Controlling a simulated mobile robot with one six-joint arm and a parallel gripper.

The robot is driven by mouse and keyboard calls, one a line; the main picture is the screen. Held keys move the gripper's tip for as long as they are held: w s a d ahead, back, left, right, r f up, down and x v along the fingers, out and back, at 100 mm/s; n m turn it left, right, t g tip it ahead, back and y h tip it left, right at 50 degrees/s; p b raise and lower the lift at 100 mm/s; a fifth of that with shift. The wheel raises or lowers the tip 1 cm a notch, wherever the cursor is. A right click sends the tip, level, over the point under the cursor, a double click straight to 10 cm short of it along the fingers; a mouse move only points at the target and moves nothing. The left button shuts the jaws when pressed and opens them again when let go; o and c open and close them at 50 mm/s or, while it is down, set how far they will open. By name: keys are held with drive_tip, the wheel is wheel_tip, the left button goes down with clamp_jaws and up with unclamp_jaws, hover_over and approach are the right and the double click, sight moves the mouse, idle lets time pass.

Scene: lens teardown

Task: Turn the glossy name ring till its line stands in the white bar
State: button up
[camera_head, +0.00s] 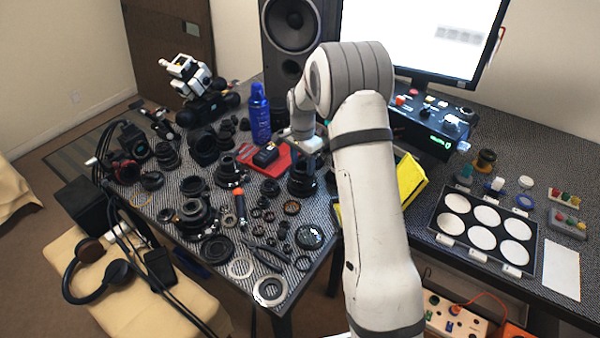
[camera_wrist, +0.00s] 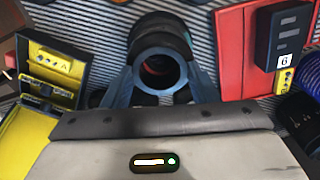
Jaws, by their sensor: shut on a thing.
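In the head view the lens barrel (camera_head: 302,182) stands on the striped table below my gripper (camera_head: 306,152). I cannot make out a line on the glossy name ring or a white bar in either view.
A red tray (camera_wrist: 230,60) with a black box marked 6 (camera_wrist: 283,35) lies close on the right. An open yellow and black case (camera_wrist: 50,75) stands close on the left. A blue spray can (camera_head: 260,115) stands behind. Lens parts crowd the table's left side.

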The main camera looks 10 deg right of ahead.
drive_tip(key=shift+m, duration=0.6)
drive_tip(key=o, duration=1.4)
drive_tip(key=shift+c, duration=0.2)
wheel_tip(320, 180, up, 8)
drive_tip(key=s+r+n+t, duration=0.1)
drive_tip(key=s+r+n, duration=0.7)
drive_tip(key=s, duration=0.9)
drive_tip(key=s+r+n+t, duration=0.1)
drive_tip(key=s+n, duration=0.3)
drive_tip(key=s, duration=1.3)
drive_tip(key=shift+s+r+n+t, duration=0.2)
drive_tip(key=shift+s+n+t, duration=0.1)
